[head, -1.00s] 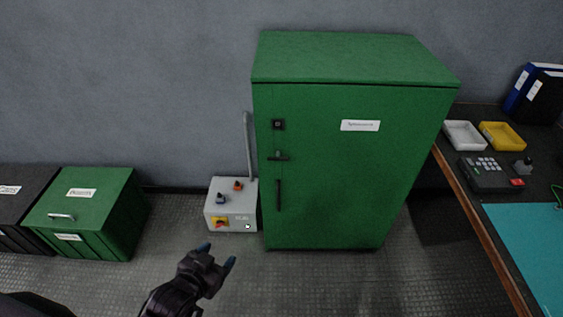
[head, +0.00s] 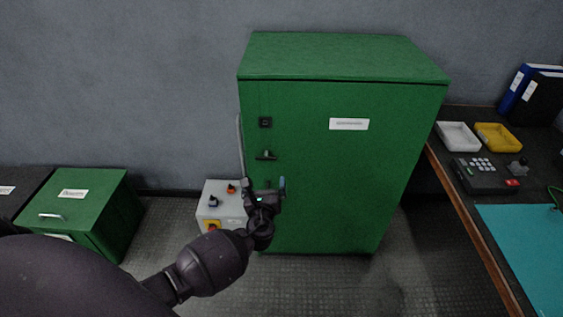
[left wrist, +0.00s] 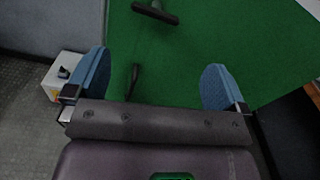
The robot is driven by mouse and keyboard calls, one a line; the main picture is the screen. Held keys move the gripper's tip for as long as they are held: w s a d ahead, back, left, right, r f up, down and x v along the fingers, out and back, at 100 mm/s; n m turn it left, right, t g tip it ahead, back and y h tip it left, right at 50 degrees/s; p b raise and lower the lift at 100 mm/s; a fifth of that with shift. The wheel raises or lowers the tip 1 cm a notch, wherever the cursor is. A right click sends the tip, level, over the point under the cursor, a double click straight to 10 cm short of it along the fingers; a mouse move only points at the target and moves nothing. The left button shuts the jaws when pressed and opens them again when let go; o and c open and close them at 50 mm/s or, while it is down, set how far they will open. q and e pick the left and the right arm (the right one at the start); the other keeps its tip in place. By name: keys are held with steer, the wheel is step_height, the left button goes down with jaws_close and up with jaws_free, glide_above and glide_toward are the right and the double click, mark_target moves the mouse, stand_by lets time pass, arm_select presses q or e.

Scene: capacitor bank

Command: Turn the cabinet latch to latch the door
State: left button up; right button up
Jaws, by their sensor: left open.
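The green cabinet (head: 340,175) stands against the wall with its door shut flush. The black latch handle (head: 266,155) sits near the door's left edge, about horizontal, below a small black square fitting (head: 265,122). In the left wrist view the latch (left wrist: 155,12) is at the top, beyond the fingertips. My left gripper (head: 264,183) is open and empty in front of the door, just below the latch and apart from it. The gripper hides most of the vertical door handle in the head view; part of this handle (left wrist: 134,80) shows between the fingers in the left wrist view. My right gripper is not in view.
A grey control box (head: 226,195) with knobs stands left of the cabinet. A green bin (head: 100,205) is further left. A workbench (head: 438,160) with trays and a keypad device is at the right. Floor in front of the cabinet's right part is clear.

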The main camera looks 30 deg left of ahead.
mark_target(266, 159)
arm_select(q)
steer(key=shift+m+y, duration=0.4)
steer(key=shift+m, duration=0.4)
steer(key=b+x, duration=0.2)
steer(key=x, duration=0.9)
steer(key=shift+s+a+r, duration=0.15)
steer(key=shift+a, duration=0.05)
steer(key=c, duration=0.9)
